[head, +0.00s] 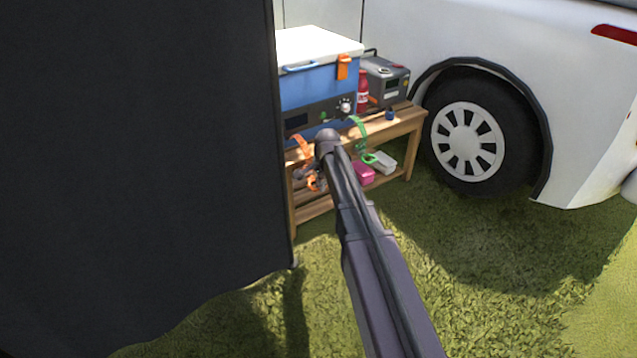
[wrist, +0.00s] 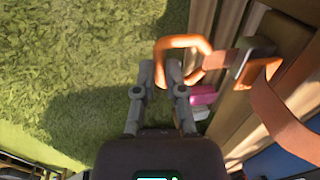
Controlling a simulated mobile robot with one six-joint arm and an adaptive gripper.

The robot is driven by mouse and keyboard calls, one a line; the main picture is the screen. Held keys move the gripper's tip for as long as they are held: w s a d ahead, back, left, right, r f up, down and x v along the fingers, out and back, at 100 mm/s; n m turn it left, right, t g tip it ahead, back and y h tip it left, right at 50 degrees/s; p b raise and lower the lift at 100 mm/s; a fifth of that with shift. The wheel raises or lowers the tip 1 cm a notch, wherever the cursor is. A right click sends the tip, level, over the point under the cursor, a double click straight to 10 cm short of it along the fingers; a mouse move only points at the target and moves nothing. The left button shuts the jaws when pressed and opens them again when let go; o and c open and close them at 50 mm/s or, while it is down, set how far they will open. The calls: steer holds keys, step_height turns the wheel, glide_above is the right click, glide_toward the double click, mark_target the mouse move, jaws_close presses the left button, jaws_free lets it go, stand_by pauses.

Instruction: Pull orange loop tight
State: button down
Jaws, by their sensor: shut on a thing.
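An orange strap (head: 302,147) hangs over the front edge of the wooden bench, and its wide band (wrist: 282,112) shows at the right in the wrist view. The strap passes through a buckle (wrist: 250,60), and an orange loop (wrist: 184,41) extends left from it. My gripper (wrist: 160,72) is shut on the loop's left end, which lies between the two fingertips. In the head view my gripper (head: 317,180) is low in front of the bench, partly hidden by my arm, with a bit of the orange loop (head: 312,183) showing there.
The wooden bench (head: 404,122) carries a blue cooler (head: 307,90), a red bottle (head: 362,93) and a grey power box (head: 386,80). A green strap (head: 358,130) hangs to the right. Pink (head: 363,174) and white (head: 384,161) boxes sit below. A dark panel (head: 140,150) blocks the left.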

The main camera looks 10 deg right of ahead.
steer(key=shift+s+d, duration=0.3)
steer(key=shift+s, duration=0.4)
steer(key=shift+s+d, duration=0.35)
steer(key=shift+s, duration=0.4)
steer(key=shift+s+d, duration=0.3)
steer(key=shift+s, duration=0.4)
steer(key=c, duration=0.7)
jaws_free()
steer(key=shift+w, duration=0.1)
